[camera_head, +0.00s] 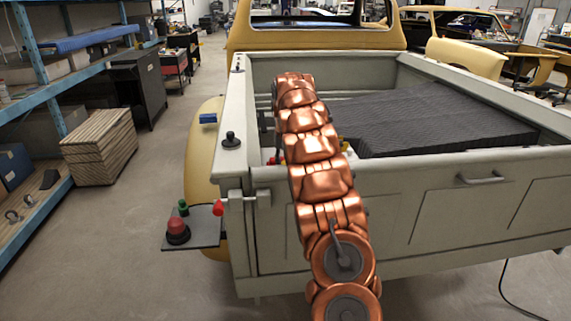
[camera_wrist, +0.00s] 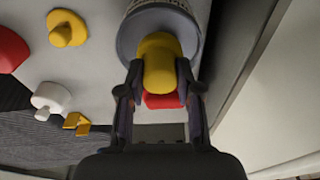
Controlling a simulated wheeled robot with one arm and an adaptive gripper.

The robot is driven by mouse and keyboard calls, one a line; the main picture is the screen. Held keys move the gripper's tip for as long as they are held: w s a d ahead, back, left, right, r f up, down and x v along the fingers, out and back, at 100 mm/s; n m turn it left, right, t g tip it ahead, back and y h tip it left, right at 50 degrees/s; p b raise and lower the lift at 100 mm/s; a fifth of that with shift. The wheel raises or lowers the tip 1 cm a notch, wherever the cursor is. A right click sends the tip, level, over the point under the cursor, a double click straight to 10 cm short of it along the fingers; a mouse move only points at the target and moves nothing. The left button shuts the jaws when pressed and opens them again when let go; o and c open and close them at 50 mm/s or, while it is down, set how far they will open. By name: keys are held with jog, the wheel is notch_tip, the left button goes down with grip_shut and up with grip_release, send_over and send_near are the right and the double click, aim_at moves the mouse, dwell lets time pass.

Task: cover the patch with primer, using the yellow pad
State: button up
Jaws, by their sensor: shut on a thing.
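In the wrist view my gripper (camera_wrist: 160,70) is shut on a yellow rounded piece (camera_wrist: 158,58), which looks like the yellow pad. The piece is in front of a round grey tin (camera_wrist: 128,36) with a printed label at the top. I cannot tell whether the two touch. A red part (camera_wrist: 162,101) shows just below the yellow piece, between the fingers. In the head view my copper arm reaches into the truck bed (camera_head: 400,185) and hides my gripper. I cannot make out the patch or any primer in either view.
The wrist view also shows another yellow knobbed piece (camera_wrist: 66,28), a red piece (camera_wrist: 10,50), a white piece (camera_wrist: 50,97) and a yellow bracket (camera_wrist: 77,123).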

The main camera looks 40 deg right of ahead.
jog(key=shift+f, duration=0.45)
dwell(0.8)
jog(key=shift+r, duration=0.1)
jog(key=shift+r+p, duration=1.65)
jog(key=shift+r, duration=1.8)
